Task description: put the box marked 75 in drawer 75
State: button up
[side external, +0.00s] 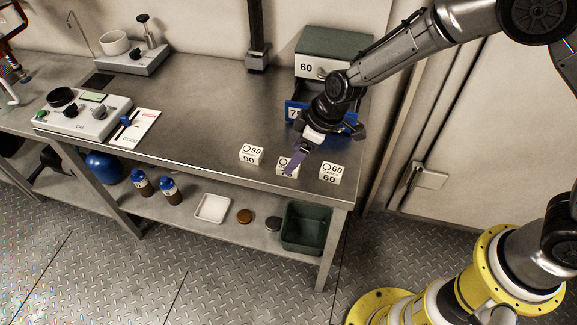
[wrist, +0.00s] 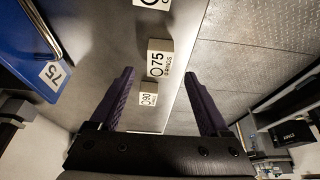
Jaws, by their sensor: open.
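The box marked 75 (side external: 283,163) is a small white block with black print near the table's front edge, between two similar boxes. My gripper (side external: 296,162) is over it, and its purple finger partly covers the box. In the wrist view the box marked 75 (wrist: 160,58) shows between and just beyond the tips of my open, empty gripper (wrist: 160,74). Drawer 75 (side external: 293,112) is blue, under the drawer marked 60 in the cabinet. My wrist hides much of it, so I cannot tell how far it is out. Its blue front (wrist: 28,42) shows at the left of the wrist view.
The box marked 90 (side external: 251,155) stands to the left and the box marked 60 (side external: 333,173) to the right. The grey-green cabinet (side external: 340,42) is at the back right. A balance-like device (side external: 85,115) stands far left. The middle of the metal table (side external: 200,105) is clear.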

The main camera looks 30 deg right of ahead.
aim_at(288, 161)
jog(key=x, duration=0.4)
jog(key=shift+w, duration=0.1)
jog(key=shift+c, duration=0.3)
grip_shut()
